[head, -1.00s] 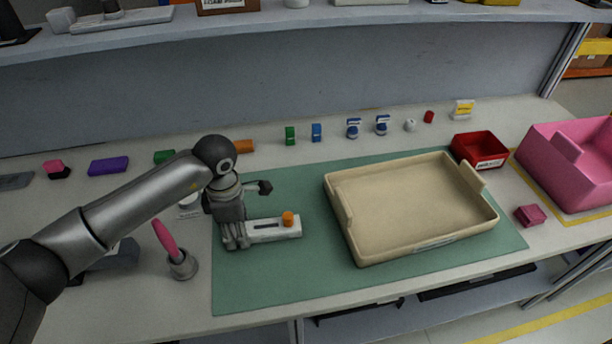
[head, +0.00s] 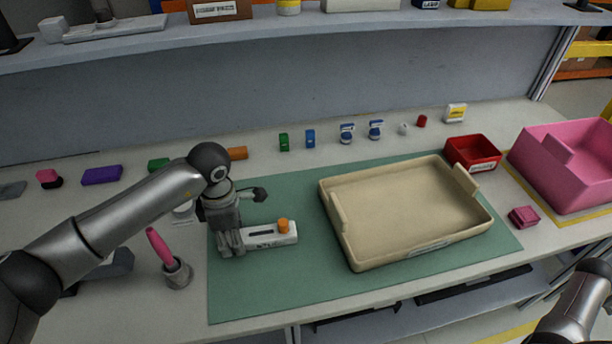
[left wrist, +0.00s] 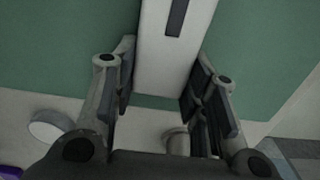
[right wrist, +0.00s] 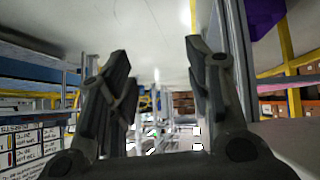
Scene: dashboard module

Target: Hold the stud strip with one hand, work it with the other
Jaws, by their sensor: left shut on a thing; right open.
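The stud strip (head: 270,235) is a white bar with a dark slot and an orange knob (head: 283,226) at its right end. It lies on the green mat (head: 265,290). My left gripper (head: 231,243) is shut on the strip's left end. In the left wrist view the strip (left wrist: 172,60) runs between the two fingers of the left gripper (left wrist: 160,85); its knob is out of that view. My right gripper (right wrist: 160,75) is open and empty in the right wrist view, away from the mat. In the head view only part of my right arm shows at the lower right.
A beige tray (head: 335,240) stands on the mat right of the strip. A red bin (head: 472,152) and a pink bin (head: 565,165) stand farther right. A cup (head: 177,274) with a pink-handled tool is left of the mat. Several small coloured items line the back.

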